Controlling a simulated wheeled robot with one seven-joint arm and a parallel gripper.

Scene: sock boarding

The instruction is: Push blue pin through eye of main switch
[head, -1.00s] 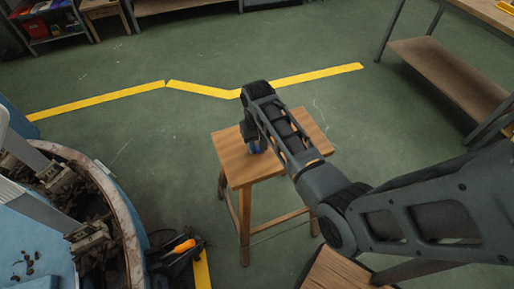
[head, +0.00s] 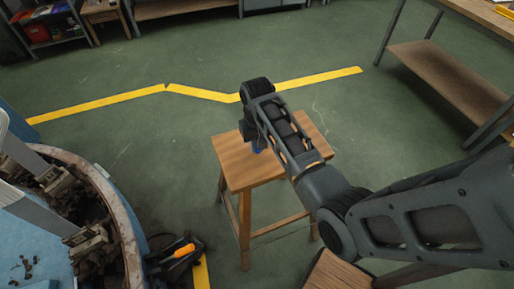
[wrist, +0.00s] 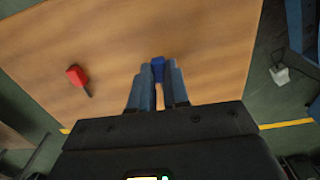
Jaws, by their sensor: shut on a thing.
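My gripper (wrist: 156,85) is shut on the blue pin (wrist: 157,68) in the wrist view, with the pin's blue end showing between the fingertips. The fingers point at the wooden stool top. In the head view, a small bit of blue (head: 258,150) shows below my gripper, over the stool (head: 233,155). I cannot tell whether the pin touches the wood. A red piece (wrist: 78,76) with a dark stem lies on the stool top, left of the pin in the wrist view. I cannot make out the main switch or its eye.
A round machine with a rusty rim (head: 122,222) stands at the left in the head view. An orange-handled tool (head: 184,250) lies beside it. A workbench (head: 440,70) stands at the upper right.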

